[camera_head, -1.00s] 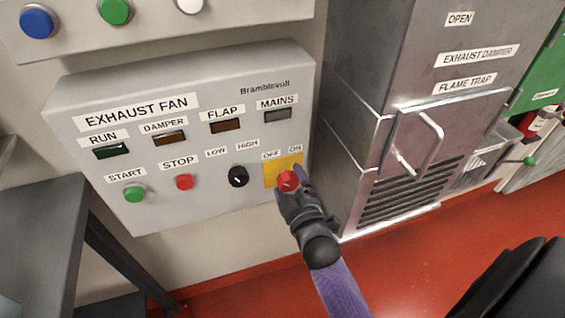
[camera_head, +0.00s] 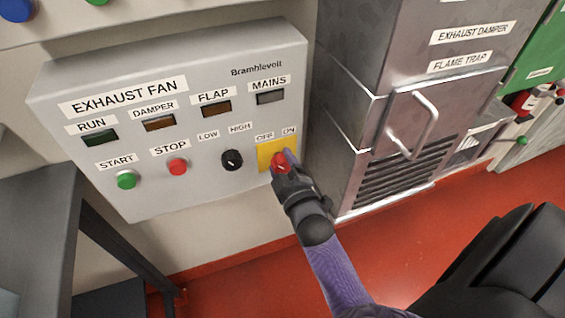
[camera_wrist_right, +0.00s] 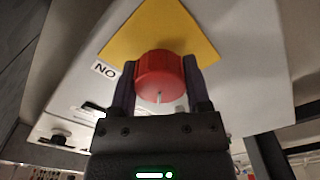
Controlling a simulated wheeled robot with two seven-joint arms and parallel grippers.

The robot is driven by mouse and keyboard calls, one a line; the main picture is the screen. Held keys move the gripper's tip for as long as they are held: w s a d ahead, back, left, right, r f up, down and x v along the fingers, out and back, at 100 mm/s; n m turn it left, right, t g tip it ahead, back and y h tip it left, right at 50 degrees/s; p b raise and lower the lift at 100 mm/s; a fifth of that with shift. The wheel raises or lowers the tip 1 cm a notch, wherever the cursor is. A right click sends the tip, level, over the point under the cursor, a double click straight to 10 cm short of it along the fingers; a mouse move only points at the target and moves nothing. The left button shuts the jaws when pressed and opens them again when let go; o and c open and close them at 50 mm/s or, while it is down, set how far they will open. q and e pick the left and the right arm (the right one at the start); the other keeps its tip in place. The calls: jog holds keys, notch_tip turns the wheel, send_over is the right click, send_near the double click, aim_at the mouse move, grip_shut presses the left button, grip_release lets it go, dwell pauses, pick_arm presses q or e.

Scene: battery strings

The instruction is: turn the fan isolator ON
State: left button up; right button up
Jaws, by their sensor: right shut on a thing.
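The fan isolator is a red round knob (camera_wrist_right: 160,76) on a yellow plate (camera_wrist_right: 185,25), at the lower right of the grey EXHAUST FAN panel (camera_head: 215,190). The knob (camera_head: 279,162) also shows in the head view, under the OFF and ON labels (camera_head: 289,132). My right gripper (camera_wrist_right: 158,85) is shut on the knob, one finger on each side. A white mark shows on the knob's edge nearest the gripper in the wrist view. The MAINS lamp (camera_head: 270,97) looks grey and unlit. My left gripper is not in view.
The panel also has a black LOW/HIGH selector (camera_head: 232,160), a red STOP button (camera_head: 177,167) and a green START button (camera_head: 126,180). A metal cabinet with a handle (camera_head: 425,125) stands close on the right. A dark table (camera_head: 40,225) stands at the left.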

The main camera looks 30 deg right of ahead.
jog(key=shift+m+p, duration=0.5)
jog(key=shift+m, duration=0.5)
jog(key=shift+m+p, duration=0.35)
jog(key=shift+m, duration=0.45)
jog(key=m+p, duration=0.1)
jog(key=m, duration=0.1)
jog(key=shift+m, duration=0.4)
jog(key=m, duration=0.2)
jog(key=shift+m+p, duration=0.35)
jog(key=shift+m, duration=0.95)
jog(key=m, duration=0.2)
jog(key=shift+m+p, duration=0.3)
jog(key=shift+p, duration=0.1)
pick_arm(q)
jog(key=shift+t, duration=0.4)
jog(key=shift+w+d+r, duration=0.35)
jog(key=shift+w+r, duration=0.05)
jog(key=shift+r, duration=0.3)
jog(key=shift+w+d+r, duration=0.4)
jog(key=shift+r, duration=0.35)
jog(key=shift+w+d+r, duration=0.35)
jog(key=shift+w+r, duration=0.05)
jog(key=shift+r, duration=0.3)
pick_arm(e)
jog(key=shift+m, duration=1.9)
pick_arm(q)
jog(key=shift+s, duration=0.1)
